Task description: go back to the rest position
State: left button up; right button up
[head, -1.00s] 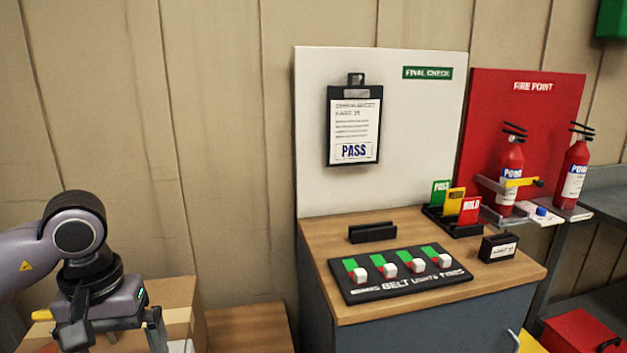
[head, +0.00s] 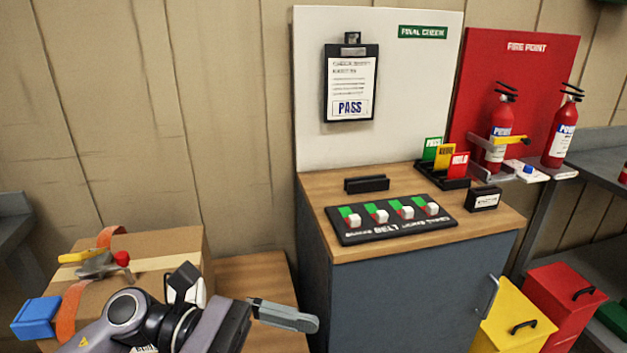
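My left gripper (head: 283,314) is in the head view at the bottom, in front of the low wooden surface beside the cabinet. One grey finger points right; the other finger is hidden or out of the picture, so its opening cannot be told. No object shows in it. My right gripper is not in view. The clipboard marked PASS (head: 350,88) hangs on the white Final Check board (head: 400,75). The check panel (head: 385,230) with several white switches lies on the wood-topped cabinet (head: 395,300), away from my gripper.
A cardboard box (head: 185,248) with an orange strap stands at the lower left, close to my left arm. Red extinguishers (head: 500,130) stand by the red board (head: 525,70). Yellow (head: 505,325) and red (head: 565,300) boxes sit low at the right.

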pick_arm(q)
jog(key=w+a+f+m+t+y, duration=0.3)
jog(key=m+t, duration=0.7)
jog(key=m, duration=0.8)
jog(key=w+a+f+m+t+y, duration=0.2)
jog(key=w+a+f+m+t, duration=0.25)
jog(key=m+t, duration=1)
jog(key=s+a+f+n+g+y, duration=0.3)
jog(key=s+f+n, duration=0.1)
jog(key=f, duration=0.3)
jog(key=s+a+f+n+g+y, duration=0.3)
jog(key=s+f+n+g, duration=0.1)
jog(key=f+n, duration=0.2)
jog(key=s+a+f+n+g+y+p, duration=0.1)
jog(key=s+a+f+n+g+y, duration=0.2)
jog(key=f, duration=0.5)
jog(key=shift+s+a+f+n+y, duration=0.2)
jog(key=shift+s+f+n+y, duration=0.15)
jog(key=shift+s+n, duration=0.6)
jog(key=shift+w+g, duration=0.25)
